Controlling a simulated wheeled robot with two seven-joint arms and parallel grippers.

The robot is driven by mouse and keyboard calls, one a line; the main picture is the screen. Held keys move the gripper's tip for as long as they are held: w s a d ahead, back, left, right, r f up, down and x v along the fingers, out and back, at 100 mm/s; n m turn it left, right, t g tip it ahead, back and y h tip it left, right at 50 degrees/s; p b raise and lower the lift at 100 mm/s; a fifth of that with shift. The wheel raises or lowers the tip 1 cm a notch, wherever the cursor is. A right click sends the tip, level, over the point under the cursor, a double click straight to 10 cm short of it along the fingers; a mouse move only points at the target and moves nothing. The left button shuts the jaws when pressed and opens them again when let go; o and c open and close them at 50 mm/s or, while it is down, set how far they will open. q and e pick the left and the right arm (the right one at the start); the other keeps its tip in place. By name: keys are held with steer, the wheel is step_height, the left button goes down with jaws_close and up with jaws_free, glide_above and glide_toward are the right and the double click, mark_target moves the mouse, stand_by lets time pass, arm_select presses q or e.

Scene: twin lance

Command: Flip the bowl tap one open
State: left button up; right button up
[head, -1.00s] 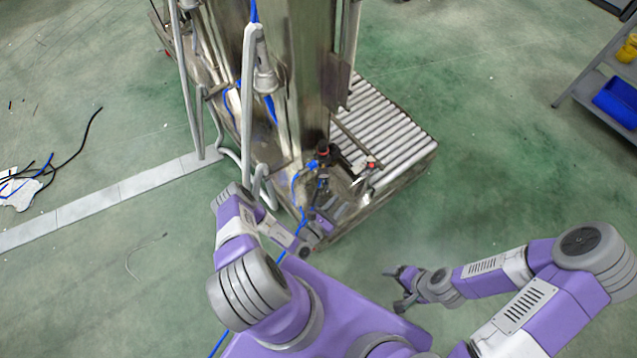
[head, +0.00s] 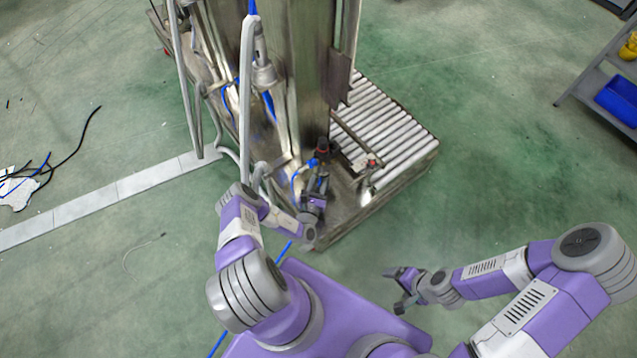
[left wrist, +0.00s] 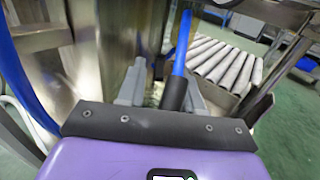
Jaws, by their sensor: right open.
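No tap is clearly marked as bowl tap one. My right gripper (head: 396,290) is open and empty, well away from the machine.
A roller conveyor (head: 385,125) lies right of the steel column (head: 305,80). Grey upright pipes (head: 247,110) stand close to my left arm. A shelf with a blue bin (head: 618,102) is at far right. The green floor is clear near my right arm.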

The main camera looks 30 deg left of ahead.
arm_select(q)
steer(key=shift+c, duration=0.3)
jaws_close()
steer(key=shift+d+y, duration=0.15)
steer(key=shift+y, duration=0.15)
steer(key=shift+w+d+n+g+y, duration=0.2)
steer(key=shift+d+n+g+y, duration=0.2)
steer(key=shift+n+g+y, duration=0.65)
steer(key=shift+w+d+n+g+y, duration=0.25)
steer(key=shift+d+n+g+y, duration=0.15)
steer(key=shift+n+y, duration=0.75)
steer(key=shift+w+d+n+g+y, duration=0.3)
steer(key=shift+n+g+y, duration=0.45)
steer(key=shift+y, duration=0.75)
steer(key=shift+s, duration=0.1)
steer(key=shift+o, duration=0.3)
jaws_free()
